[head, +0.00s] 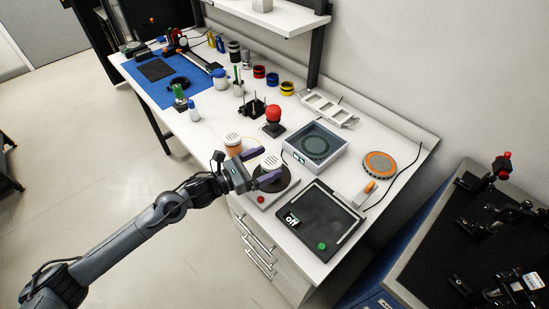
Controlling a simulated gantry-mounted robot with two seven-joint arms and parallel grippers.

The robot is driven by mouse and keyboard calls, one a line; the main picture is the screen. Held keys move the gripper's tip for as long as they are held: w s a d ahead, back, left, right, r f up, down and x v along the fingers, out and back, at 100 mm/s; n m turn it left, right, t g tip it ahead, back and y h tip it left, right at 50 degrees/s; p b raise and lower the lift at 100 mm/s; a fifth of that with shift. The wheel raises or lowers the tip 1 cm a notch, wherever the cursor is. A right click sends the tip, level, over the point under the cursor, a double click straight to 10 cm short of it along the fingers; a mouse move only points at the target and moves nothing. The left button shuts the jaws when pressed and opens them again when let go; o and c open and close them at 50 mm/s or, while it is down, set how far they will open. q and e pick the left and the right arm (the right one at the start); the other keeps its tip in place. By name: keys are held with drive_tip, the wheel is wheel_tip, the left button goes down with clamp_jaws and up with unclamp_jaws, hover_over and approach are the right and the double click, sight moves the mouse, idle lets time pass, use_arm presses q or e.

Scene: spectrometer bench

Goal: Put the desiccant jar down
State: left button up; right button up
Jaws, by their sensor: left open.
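A jar with a white perforated lid (270,162), which looks like the desiccant jar, stands upright on the dark round plate (284,186) of a pale device with a red button. My left gripper (272,161) is open, with one purple-grey finger on each side of the jar. I cannot tell whether the fingers touch it. The fingers and wrist hide the jar's lower body. A second, similar jar with a white perforated lid and orange contents (233,148) stands behind my gripper. My right gripper is not in view.
A grey square basin device (316,147) stands just behind the plate. A black panel with a green button (327,226) is at the front right. An orange-rimmed disc (380,165), a white rack (328,108) and a red-topped stand (273,117) are farther back. A shelf (265,19) hangs above.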

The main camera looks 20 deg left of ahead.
use_arm(q)
drive_tip(key=v, duration=0.7)
drive_tip(key=shift+s+a, duration=0.25)
drive_tip(key=shift+r, duration=0.1)
